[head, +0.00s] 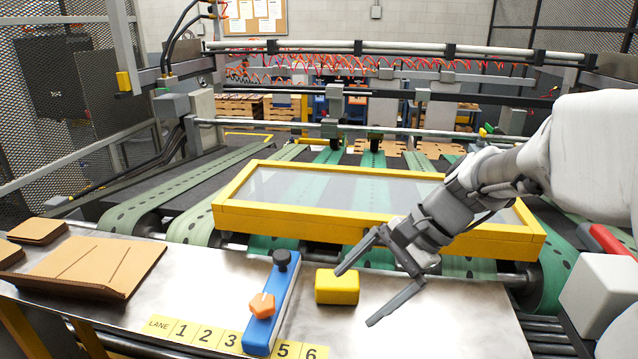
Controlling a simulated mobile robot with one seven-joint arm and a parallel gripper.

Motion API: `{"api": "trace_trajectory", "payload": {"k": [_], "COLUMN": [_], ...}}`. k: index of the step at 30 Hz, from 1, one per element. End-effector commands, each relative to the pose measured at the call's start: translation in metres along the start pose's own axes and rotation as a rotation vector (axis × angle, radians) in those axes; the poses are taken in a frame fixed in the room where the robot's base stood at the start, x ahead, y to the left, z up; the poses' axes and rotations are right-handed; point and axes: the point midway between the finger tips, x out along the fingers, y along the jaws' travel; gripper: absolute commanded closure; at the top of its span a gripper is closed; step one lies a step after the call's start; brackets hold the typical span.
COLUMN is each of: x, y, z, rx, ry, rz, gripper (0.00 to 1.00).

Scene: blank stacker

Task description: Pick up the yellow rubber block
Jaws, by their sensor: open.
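The yellow rubber block (337,288) sits on the grey metal table (430,325), a little right of the picture's middle. Its front, top and right side show. My gripper (354,298) comes in from the right with its two long fingers spread apart. It is open and empty. The upper fingertip is close to the block's top right corner in the picture, and the lower fingertip is to the right of and below the block. I cannot tell whether either finger touches the block.
A blue bar (272,305) with black and orange knobs lies just left of the block. Brown cardboard sheets (95,262) lie at the left. A yellow-framed clear guard (300,225) stands behind the block, over green belts. The table is clear at front right.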

Motion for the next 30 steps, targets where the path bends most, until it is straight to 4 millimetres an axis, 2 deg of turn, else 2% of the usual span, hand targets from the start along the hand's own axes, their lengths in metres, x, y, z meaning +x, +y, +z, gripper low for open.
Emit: {"api": "trace_trajectory", "payload": {"k": [3, 9, 15, 23, 30], "x": [-0.001, 0.0, 0.001, 0.007, 0.044], "y": [-0.024, -0.058, -0.081, -0.087, -0.07], "z": [-0.014, -0.043, -0.071, -0.089, -0.11], "rx": [0.161, 0.415, 0.597, 0.68, 0.684], "ry": [-0.112, -0.299, -0.443, -0.513, -0.517], "rz": [-0.046, -0.127, -0.19, -0.219, -0.217], "gripper": [0.0, 0.0, 0.0, 0.0, 0.0]}}
